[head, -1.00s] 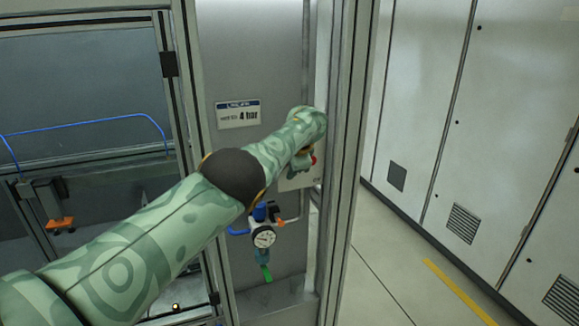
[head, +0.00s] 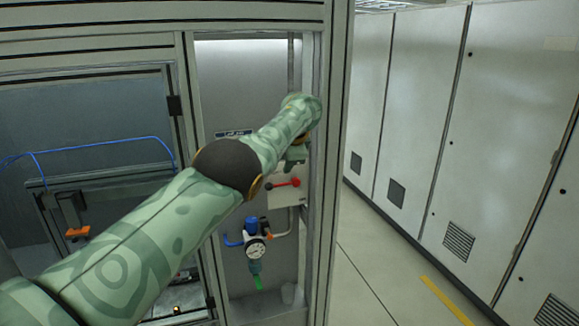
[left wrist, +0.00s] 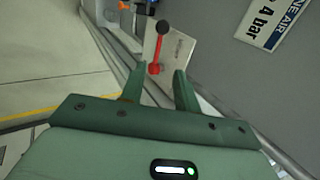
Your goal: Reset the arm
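My left arm reaches across the head view to a narrow grey panel. My left gripper (head: 297,158) is partly hidden by the forearm, just above a red lever (head: 285,184) on a pale box (head: 285,194). In the left wrist view the two green fingers (left wrist: 160,74) are apart with nothing between them. The red lever (left wrist: 155,62) with its dark knob (left wrist: 162,27) shows beyond the fingertips, on the pale box (left wrist: 176,48). I cannot tell the exact gap. My right gripper is not in view.
A pressure gauge (head: 256,250) with a blue-topped regulator (head: 251,225) and green end sits below the box. A frame post (head: 334,150) stands close right of the arm. Grey cabinets (head: 420,110) line the right, with clear floor (head: 375,265) between.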

